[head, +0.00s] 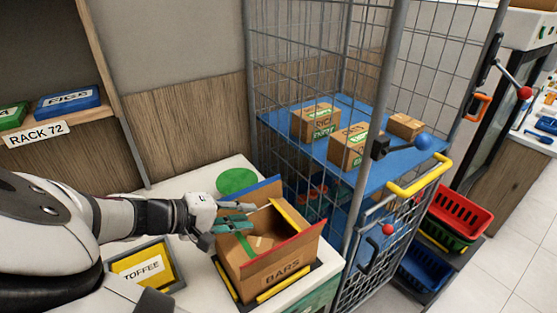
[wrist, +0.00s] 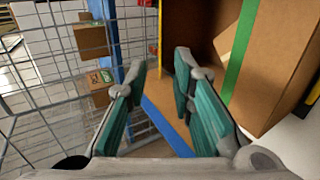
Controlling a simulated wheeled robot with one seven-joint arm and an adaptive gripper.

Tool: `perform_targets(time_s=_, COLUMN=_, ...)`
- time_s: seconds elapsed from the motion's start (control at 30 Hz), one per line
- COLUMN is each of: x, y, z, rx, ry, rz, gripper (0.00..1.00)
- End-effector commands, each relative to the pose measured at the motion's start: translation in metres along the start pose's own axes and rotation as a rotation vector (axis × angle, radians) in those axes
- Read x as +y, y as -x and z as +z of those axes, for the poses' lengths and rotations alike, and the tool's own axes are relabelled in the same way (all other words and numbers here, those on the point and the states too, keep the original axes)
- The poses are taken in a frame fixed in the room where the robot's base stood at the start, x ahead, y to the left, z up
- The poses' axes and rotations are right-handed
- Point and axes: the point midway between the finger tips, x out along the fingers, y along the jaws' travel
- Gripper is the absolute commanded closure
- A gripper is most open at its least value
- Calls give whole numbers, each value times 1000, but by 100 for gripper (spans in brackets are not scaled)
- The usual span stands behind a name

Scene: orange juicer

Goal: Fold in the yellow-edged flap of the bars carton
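The bars carton (head: 252,268) stands open on the white counter, in a dark holder with yellow strips. Its yellow-edged flap (head: 291,216) rises along the right side. A blue-edged flap stands at the back and a red-edged flap at the front. My gripper (head: 249,214) is over the carton's left part, with its teal fingers pointing right, toward the yellow-edged flap. In the wrist view my gripper (wrist: 160,82) is open, with nothing clearly held. That view shows the carton's brown board (wrist: 285,60) with green tape at right. Contact with any flap cannot be told.
A wire cage trolley (head: 300,60) stands close behind and right of the carton, with boxes on its blue shelf (head: 385,172). A toffee tray (head: 142,268) lies left of the carton. A green disc (head: 237,180) lies behind it on the counter.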

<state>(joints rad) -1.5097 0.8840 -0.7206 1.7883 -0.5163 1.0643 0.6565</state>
Motion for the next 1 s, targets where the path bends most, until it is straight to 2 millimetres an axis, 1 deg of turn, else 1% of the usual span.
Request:
perform_targets(time_s=0.3, x=1, y=-62, z=2, rx=-4, ry=0, rz=3, gripper=78)
perform_targets(time_s=0.4, x=1, y=-80, z=2, rx=-5, ry=0, rz=3, gripper=78)
perform_targets(time_s=0.53, x=1, y=-100, z=2, rx=-3, ry=0, rz=1, gripper=78)
perform_targets(time_s=0.6, x=1, y=-108, z=1, rx=-2, ry=0, rz=1, gripper=78)
perform_targets(time_s=0.73, x=1, y=-118, z=1, rx=-1, ry=-1, rz=1, gripper=78)
perform_targets(time_s=1.0, x=0, y=-121, z=0, rx=0, ry=-1, rz=0, gripper=78)
